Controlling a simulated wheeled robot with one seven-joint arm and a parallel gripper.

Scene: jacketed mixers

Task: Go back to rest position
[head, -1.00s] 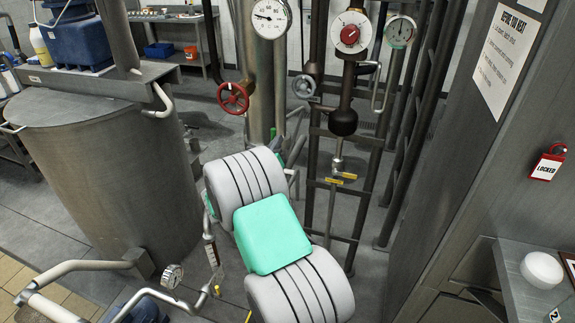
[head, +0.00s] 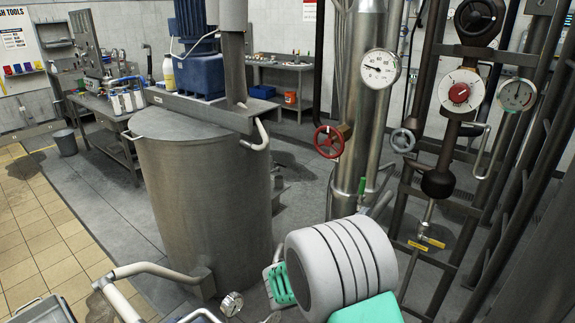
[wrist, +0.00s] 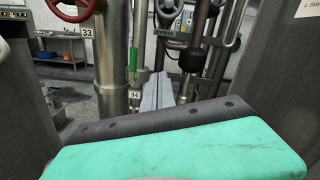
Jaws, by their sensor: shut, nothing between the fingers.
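My gripper (wrist: 158,90) shows in the wrist view as two grey fingers lying side by side, shut and empty. It points forward toward the pipes, with no contact visible. The dark plate and green cover in front of the wrist camera are parts of my own arm. In the head view my white and green arm is at the lower right, and I cannot make out the fingers clearly there.
A large steel vessel (head: 200,200) stands left of my arm. A steel column with a red handwheel (head: 329,141) and a gauge (head: 380,68) stands beyond it. Dark pipework with a red-centred dial (head: 461,91) is at right. Tiled floor (head: 35,220) is clear at far left.

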